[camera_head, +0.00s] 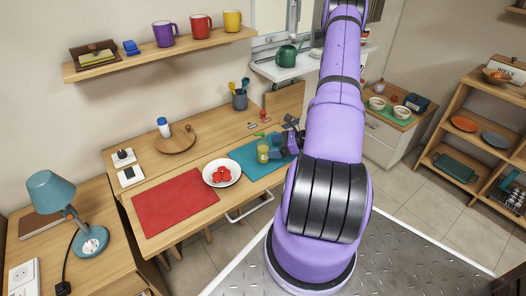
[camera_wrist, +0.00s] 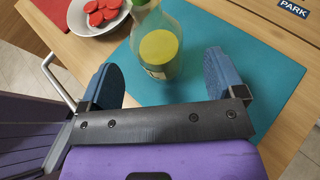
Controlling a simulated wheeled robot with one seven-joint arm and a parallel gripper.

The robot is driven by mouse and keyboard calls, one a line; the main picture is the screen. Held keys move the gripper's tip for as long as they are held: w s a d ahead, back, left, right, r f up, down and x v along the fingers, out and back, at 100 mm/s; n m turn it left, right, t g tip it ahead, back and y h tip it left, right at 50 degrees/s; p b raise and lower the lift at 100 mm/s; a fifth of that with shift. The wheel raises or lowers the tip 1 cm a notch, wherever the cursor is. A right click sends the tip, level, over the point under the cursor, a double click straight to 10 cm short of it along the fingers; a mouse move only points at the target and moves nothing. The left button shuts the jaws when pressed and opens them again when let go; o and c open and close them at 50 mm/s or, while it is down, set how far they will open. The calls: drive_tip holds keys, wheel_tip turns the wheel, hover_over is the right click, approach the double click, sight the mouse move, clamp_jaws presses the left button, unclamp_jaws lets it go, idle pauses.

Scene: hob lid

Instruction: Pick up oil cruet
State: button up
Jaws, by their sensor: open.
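The oil cruet (camera_wrist: 157,47) is a clear glass bottle with yellow oil inside and a green top partly cut off by the frame edge. It stands upright on a teal mat (camera_wrist: 260,60). In the head view the cruet (camera_head: 263,153) shows just left of my gripper, on the teal mat (camera_head: 240,160). My gripper (camera_wrist: 164,80) is open, with its blue finger pads to the left and right of the cruet's lower part. The pads look apart from the glass, with a gap on each side. In the head view my arm hides part of the mat.
A white bowl (camera_head: 232,166) of red slices stands left of the mat, beside a red mat (camera_head: 175,202). A round wooden board (camera_head: 176,144) and a utensil cup (camera_head: 239,100) are farther back. A wall shelf (camera_head: 160,53) with mugs hangs above. A metal handle (camera_wrist: 57,82) shows below the table edge.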

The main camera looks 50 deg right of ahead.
sight(267, 142)
drive_tip(key=shift+x, duration=2.75)
drive_tip(key=shift+s+f, duration=0.1)
drive_tip(key=shift+f, duration=0.05)
drive_tip(key=shift+c, duration=0.2)
drive_tip(key=c, duration=1.1)
drive_tip(key=shift+c, duration=0.2)
drive_tip(key=shift+r, duration=0.6)
drive_tip(key=r, duration=0.1)
drive_tip(key=s+r, duration=0.1)
drive_tip(key=shift+a+r, duration=0.15)
drive_tip(key=shift+r, duration=0.1)
drive_tip(key=s+a+r, duration=0.1)
drive_tip(key=s+a, duration=0.2)
drive_tip(key=s, duration=1.1)
drive_tip(key=shift+s+a+r, duration=0.15)
drive_tip(key=shift+s+a, duration=0.15)
